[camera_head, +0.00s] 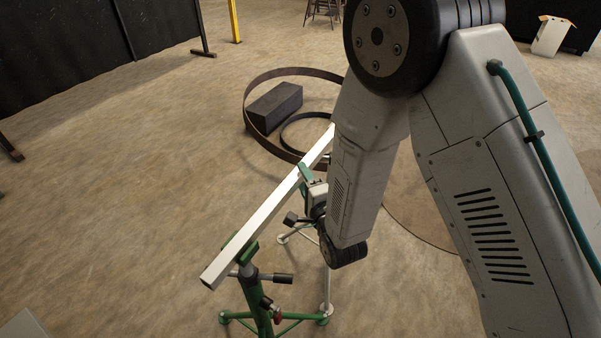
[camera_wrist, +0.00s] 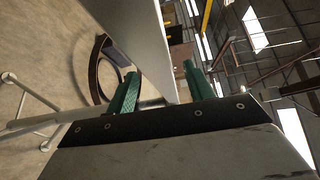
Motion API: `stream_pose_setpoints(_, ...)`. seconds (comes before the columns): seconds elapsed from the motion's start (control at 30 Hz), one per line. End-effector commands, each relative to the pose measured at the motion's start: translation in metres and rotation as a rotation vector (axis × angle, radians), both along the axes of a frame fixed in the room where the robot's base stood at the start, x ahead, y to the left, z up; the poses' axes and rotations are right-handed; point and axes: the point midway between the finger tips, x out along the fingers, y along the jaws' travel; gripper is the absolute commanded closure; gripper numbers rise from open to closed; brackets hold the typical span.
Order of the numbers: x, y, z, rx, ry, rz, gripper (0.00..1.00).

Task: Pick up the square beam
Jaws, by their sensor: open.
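The square beam (camera_head: 252,224) is a long, pale bar lying at a slant in the head view. Its near end rests on a green stand (camera_head: 258,290), and its far end passes behind my arm. My gripper (camera_head: 308,176) is at the beam's middle, partly hidden by my arm. In the wrist view, its two green fingers (camera_wrist: 160,88) are open, with the pale beam (camera_wrist: 140,42) running between them. I cannot tell whether either finger touches it.
A large brown steel ring (camera_head: 250,88) lies on the floor beyond the beam, with a dark block (camera_head: 274,106) and a smaller dark ring (camera_head: 284,134) inside it. A yellow post (camera_head: 234,20) stands at the back. The floor to the left is clear.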

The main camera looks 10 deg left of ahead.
Motion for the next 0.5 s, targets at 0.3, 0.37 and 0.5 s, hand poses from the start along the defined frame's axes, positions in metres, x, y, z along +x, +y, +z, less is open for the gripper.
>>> stream_pose_setpoints(0.3, 0.025, 0.016, 0.001, -0.002, 0.001, 0.0, 0.47)
stream_pose_setpoints(0.37, 0.025, 0.016, 0.001, -0.002, 0.001, 0.0, 0.47)
stream_pose_setpoints(0.5, 0.025, 0.016, 0.001, -0.002, 0.001, 0.0, 0.56)
